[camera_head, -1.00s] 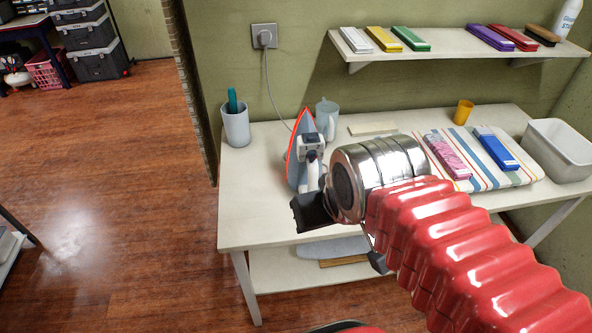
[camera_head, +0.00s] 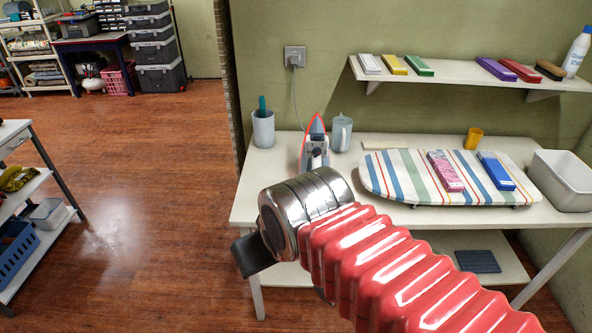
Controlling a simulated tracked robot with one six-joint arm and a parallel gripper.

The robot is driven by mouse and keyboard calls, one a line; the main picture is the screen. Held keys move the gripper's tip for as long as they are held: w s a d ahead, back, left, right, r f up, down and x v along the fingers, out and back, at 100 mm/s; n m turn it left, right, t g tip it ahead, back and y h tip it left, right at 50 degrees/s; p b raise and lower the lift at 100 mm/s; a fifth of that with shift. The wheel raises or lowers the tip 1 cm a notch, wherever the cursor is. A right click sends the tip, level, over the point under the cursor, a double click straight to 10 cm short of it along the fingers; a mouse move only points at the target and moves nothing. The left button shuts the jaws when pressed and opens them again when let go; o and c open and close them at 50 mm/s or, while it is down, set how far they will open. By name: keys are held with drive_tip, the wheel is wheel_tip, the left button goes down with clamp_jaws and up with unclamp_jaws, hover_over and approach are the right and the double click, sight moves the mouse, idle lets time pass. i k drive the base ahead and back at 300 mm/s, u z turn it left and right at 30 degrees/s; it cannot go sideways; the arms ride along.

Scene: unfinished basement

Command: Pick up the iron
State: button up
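The iron (camera_head: 315,142) stands upright on its heel on the white table, near the back left. Its red-edged soleplate faces the back, and its cord runs up to the wall socket (camera_head: 294,56). My gripper (camera_head: 250,256) is in front of the table's left front edge, lower in the picture than the iron and apart from it. Only a dark part of the gripper shows past my metal wrist. Its fingers are mostly hidden, so its opening does not show. The wrist and red sleeve cover the table's front middle.
A striped ironing board (camera_head: 408,176) holds a pink and a blue box. A white bin (camera_head: 562,181) is at the right. A shelf (camera_head: 450,72) hangs above.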

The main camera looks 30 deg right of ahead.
sight(307, 163)
drive_tip(key=u, duration=0.5)
drive_tip(key=k, duration=0.7)
drive_tip(key=z, duration=0.15)
drive_tip(key=i, duration=1.7)
drive_tip(key=u, duration=0.55)
